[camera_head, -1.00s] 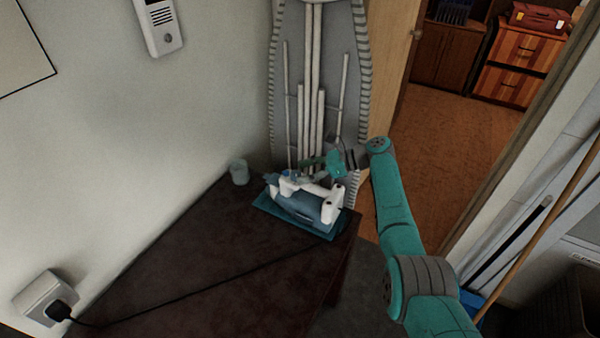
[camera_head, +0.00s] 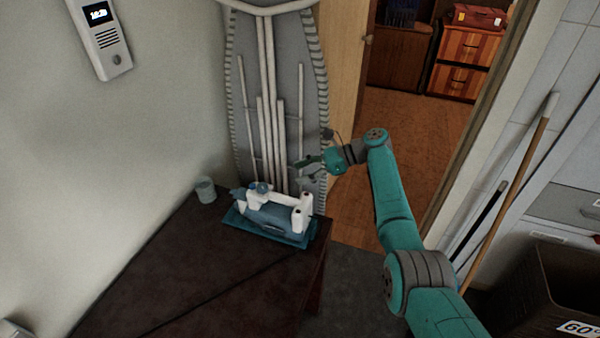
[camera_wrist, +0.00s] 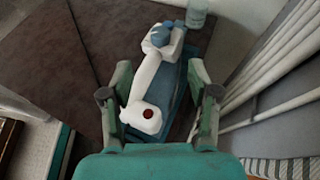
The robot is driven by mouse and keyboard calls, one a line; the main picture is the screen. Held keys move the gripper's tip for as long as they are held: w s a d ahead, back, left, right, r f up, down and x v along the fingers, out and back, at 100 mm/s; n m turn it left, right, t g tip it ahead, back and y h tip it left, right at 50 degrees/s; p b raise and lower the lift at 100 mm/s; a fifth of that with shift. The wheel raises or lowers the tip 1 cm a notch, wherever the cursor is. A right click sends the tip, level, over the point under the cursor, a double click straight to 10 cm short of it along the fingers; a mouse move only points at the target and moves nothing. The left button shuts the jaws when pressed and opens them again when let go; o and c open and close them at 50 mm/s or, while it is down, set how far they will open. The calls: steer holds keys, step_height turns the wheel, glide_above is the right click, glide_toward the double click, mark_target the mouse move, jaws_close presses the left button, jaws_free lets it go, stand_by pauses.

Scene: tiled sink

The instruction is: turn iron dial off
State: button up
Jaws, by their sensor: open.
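The iron (camera_head: 270,214), blue-grey with a white handle, rests on a blue pad (camera_head: 312,236) at the table's far end. A round blue knob (camera_head: 263,187), which looks like its dial, is at the handle's left end. The knob (camera_wrist: 161,36) also shows at the far end of the white handle in the wrist view. My gripper (camera_head: 303,171) is open and empty, above and to the right of the iron, apart from it. In the wrist view the handle shows between my spread fingers (camera_wrist: 160,72). The dial's setting is too small to read.
A pale cup (camera_head: 205,190) stands left of the iron on the dark table (camera_head: 190,258). An ironing board (camera_head: 315,90) leans upright behind. A broom stick (camera_head: 515,185) and a dark bin (camera_head: 560,275) are at the right. The table's left part is clear.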

mark_target(265, 186)
steer(key=s+m+t, duration=0.1)
steer(key=s+a+f+m+t, duration=0.1)
steer(key=t, duration=0.1)
steer(key=s+m+t, duration=0.1)
steer(key=m, duration=0.1)
steer(key=shift+s+a+f+t+h, duration=0.15)
steer(key=shift+s+a+t+h, duration=0.1)
steer(key=shift+s+t+h, duration=0.15)
steer(key=shift+s+a+r+m+t, duration=0.1)
steer(key=shift+s+r+m+t, duration=0.3)
steer(key=shift+s+m+t, duration=0.15)
steer(key=x, duration=1)
steer(key=shift+a+f, duration=0.2)
steer(key=shift+a, duration=0.05)
steer(key=shift+c, duration=0.3)
jaws_close()
